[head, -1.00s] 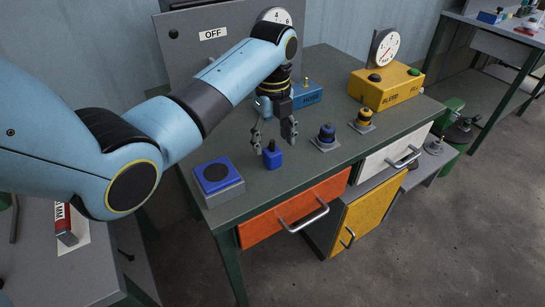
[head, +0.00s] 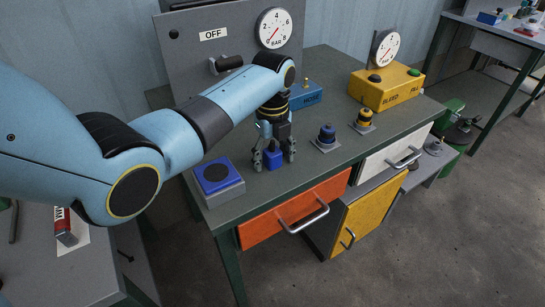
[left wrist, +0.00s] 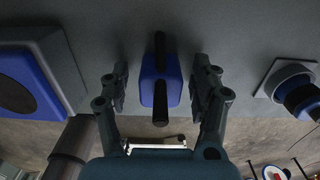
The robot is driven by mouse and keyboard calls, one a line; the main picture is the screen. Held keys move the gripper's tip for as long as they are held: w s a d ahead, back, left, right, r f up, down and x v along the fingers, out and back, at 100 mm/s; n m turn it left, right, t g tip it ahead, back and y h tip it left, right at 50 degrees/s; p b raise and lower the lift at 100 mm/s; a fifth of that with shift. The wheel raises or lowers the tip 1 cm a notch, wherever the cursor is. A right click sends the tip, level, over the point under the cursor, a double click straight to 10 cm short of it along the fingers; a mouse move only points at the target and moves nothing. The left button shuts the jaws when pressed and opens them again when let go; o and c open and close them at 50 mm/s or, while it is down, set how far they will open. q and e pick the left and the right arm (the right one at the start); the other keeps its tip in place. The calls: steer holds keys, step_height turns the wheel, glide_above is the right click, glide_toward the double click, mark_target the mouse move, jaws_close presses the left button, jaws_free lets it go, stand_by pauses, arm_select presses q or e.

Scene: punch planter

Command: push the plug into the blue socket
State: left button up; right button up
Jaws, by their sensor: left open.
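The plug (head: 273,161), a small blue block, stands on the green-grey bench top. In the left wrist view the plug (left wrist: 160,82) has a black bar across its top and lies between my finger pads, with a gap on each side. My left gripper (head: 274,160) is open, pointing down, with one finger on each side of the plug; it also shows in the left wrist view (left wrist: 161,90). The blue socket (head: 215,175) is a blue square with a dark round face on a grey block, left of the plug. My right gripper is not in view.
A blue-and-black knob on a plate (head: 326,138) and a yellow one (head: 363,121) stand right of the plug. Behind are a blue box (head: 305,97), a grey panel with a gauge (head: 274,28) and a yellow box (head: 386,88). The orange drawer (head: 294,209) is below the front edge.

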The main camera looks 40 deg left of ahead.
mark_target(277, 152)
arm_select(q)
steer(key=c, duration=1.2)
steer(key=shift+o, duration=0.2)
steer(key=shift+r, duration=0.45)
steer(key=r, duration=0.2)
steer(key=d+r, duration=0.1)
steer(key=shift+w+r, duration=0.15)
steer(key=shift+r, duration=0.25)
steer(key=w+d+r, duration=0.1)
steer(key=d+r, duration=0.5)
steer(key=d, duration=0.4)
steer(key=shift+d+r, duration=0.15)
steer(key=shift+d, duration=0.15)
steer(key=shift+w, duration=0.15)
